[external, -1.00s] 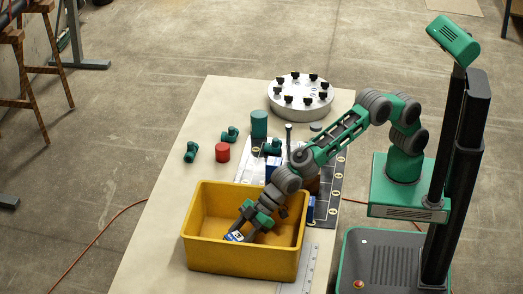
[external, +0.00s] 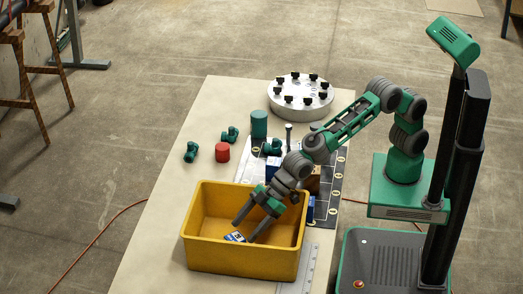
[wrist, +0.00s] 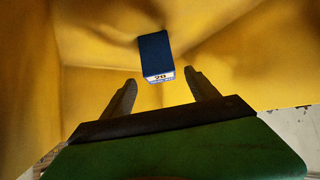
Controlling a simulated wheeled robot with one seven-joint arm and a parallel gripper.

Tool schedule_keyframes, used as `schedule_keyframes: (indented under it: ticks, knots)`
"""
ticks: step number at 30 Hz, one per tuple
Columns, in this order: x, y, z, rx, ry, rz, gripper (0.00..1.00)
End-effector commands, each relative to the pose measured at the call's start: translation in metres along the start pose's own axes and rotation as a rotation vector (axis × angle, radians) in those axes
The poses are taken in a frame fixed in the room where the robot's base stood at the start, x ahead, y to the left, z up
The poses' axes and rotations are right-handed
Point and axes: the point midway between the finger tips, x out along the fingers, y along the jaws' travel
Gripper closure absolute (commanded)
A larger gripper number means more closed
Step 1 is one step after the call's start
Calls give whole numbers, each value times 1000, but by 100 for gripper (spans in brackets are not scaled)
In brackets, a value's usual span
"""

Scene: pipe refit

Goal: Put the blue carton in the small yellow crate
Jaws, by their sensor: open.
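The blue carton (external: 235,237) lies on the floor of the yellow crate (external: 218,260). In the wrist view the blue carton (wrist: 155,53) shows its blue top and a white label reading 20, with yellow crate walls (wrist: 85,40) around it. My gripper (external: 243,231) is open over the crate, its fingers reaching down inside the rim. In the wrist view my gripper's fingertips (wrist: 160,78) are apart, with the carton beyond them and nothing between them.
On the table (external: 160,220) behind the crate stand a red cylinder (external: 222,152), a green cylinder (external: 259,124), several green pipe fittings (external: 190,152) and a round metal flange (external: 300,97). Another blue box (external: 273,168) stands just behind the crate. A ruler (external: 308,266) lies at its right.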

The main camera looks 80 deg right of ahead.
Motion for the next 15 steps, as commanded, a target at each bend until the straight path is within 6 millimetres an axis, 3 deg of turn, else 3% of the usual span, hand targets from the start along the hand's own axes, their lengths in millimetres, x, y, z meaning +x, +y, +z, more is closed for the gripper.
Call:
schedule_keyframes:
  ticks: [1, 6, 15]
  knots:
    - [-9, 0, -15, 0, 9, 0, 31]
    - [-31, 0, -40, 0, 4, 0, 31]
    - [-39, 0, -50, 0, 2, 0, 31]
